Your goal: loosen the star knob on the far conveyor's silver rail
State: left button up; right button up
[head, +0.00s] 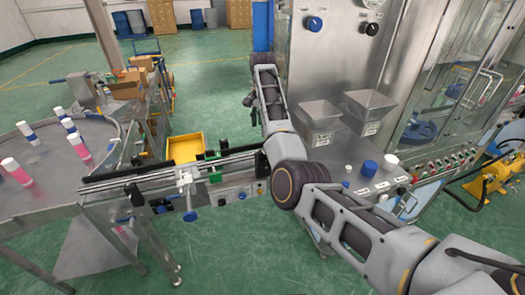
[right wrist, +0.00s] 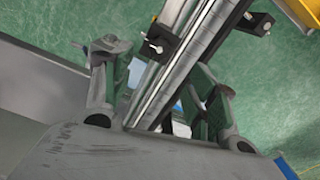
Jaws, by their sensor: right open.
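The silver rail (head: 175,172) of the conveyor runs from the round table toward the machine. A blue knob (head: 190,215) sits under a clamp on its near side. In the right wrist view the silver rail (right wrist: 192,65) carries a black bracket with a dark knob (right wrist: 264,22) on its right side; I cannot tell whether this is the star knob. My right gripper (head: 251,109) is small and partly hidden by my arm in the head view. In the right wrist view my right gripper (right wrist: 155,85) is open, its fingers on either side of the rail's image, apart from the knob. My left gripper is out of view.
A yellow bin (head: 186,147) stands behind the rail. The round table (head: 50,185) at left carries several bottles. The filling machine (head: 325,60) with grey hoppers and a control panel stands at right, close to my arm.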

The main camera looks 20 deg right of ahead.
aim_at(262, 152)
notch_tip(262, 152, down, 12)
jog(key=shift+r+p, duration=0.2)
jog(key=shift+p, duration=0.45)
jog(key=c, duration=1)
